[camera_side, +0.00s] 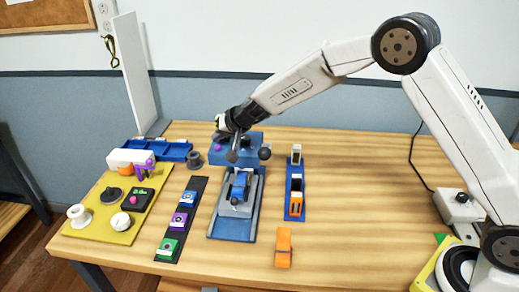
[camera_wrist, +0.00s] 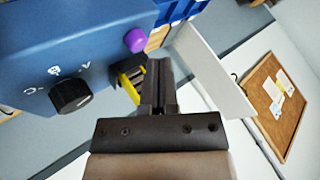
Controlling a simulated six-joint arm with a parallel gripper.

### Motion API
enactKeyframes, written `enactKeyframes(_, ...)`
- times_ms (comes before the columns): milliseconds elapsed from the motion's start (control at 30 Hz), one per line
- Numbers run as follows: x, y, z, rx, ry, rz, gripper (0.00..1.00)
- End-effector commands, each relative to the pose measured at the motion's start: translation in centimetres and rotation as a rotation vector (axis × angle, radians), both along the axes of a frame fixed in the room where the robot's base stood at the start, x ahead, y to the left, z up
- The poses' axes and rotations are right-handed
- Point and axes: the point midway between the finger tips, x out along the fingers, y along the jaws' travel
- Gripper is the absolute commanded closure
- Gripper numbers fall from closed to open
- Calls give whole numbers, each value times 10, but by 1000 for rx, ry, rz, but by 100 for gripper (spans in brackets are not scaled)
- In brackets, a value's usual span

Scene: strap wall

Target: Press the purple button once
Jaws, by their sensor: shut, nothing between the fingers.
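A purple button (camera_wrist: 135,40) sticks out of the blue box (camera_wrist: 60,40) near its right end in the wrist view. In the side view the same purple button (camera_side: 217,147) shows small on the left of the blue box's front face (camera_side: 250,157). My gripper (camera_wrist: 160,68) is shut and empty. Its fingertips appear just below and right of the button in the wrist view, with a gap between them in the picture. In the side view my gripper (camera_side: 233,154) is in front of the box, to the right of the button; its depth from the face is hard to tell.
A black knob (camera_wrist: 70,95) projects from the same face. A dark strip (camera_side: 168,246) carries blue, purple and green modules. A yellow board (camera_side: 85,232) with several parts lies left; a blue rack (camera_side: 295,212) and orange block (camera_side: 283,248) lie right.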

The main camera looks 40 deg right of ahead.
Motion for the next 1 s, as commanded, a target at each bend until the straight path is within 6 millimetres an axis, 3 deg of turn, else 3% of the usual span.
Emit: enactKeyframes(1000,0,0,-9,0,0,0,100)
